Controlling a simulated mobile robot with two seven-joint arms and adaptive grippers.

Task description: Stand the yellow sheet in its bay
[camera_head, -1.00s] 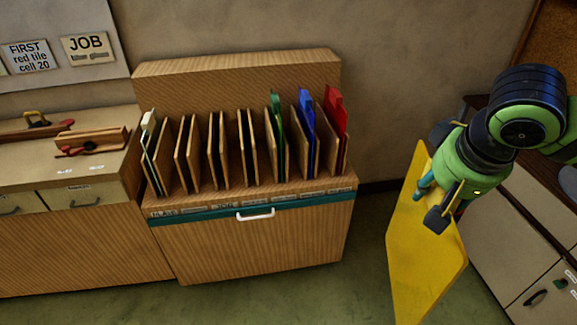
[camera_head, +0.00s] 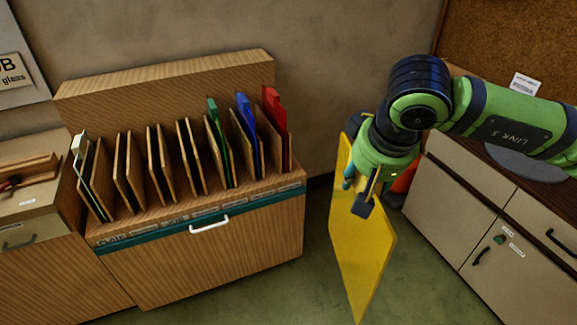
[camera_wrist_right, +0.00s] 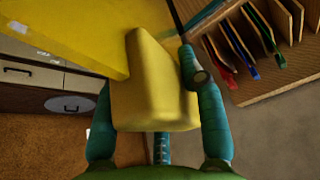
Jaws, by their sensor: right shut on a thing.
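The yellow sheet (camera_head: 362,250) hangs roughly upright in my right gripper (camera_head: 364,192), right of the rack and clear of it, above the green floor. In the wrist view the gripper (camera_wrist_right: 152,85) is shut on a thick yellow block at the sheet; the sheet (camera_wrist_right: 60,32) extends to the upper left. The wooden rack (camera_head: 170,88) has upright dividers forming several bays. A whitish sheet (camera_head: 79,145) stands in the leftmost bay; green (camera_head: 212,108), blue (camera_head: 245,112) and red (camera_head: 272,105) sheets stand at the right. The middle bays look empty. My left gripper is out of view.
Small labels run along the teal strip (camera_head: 150,233), too blurred to read surely. A white handle (camera_head: 209,224) sticks out from the rack's front. Pale cabinets (camera_head: 455,200) stand right of the sheet, and a wooden bench (camera_head: 25,205) stands left of the rack. Floor between is open.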

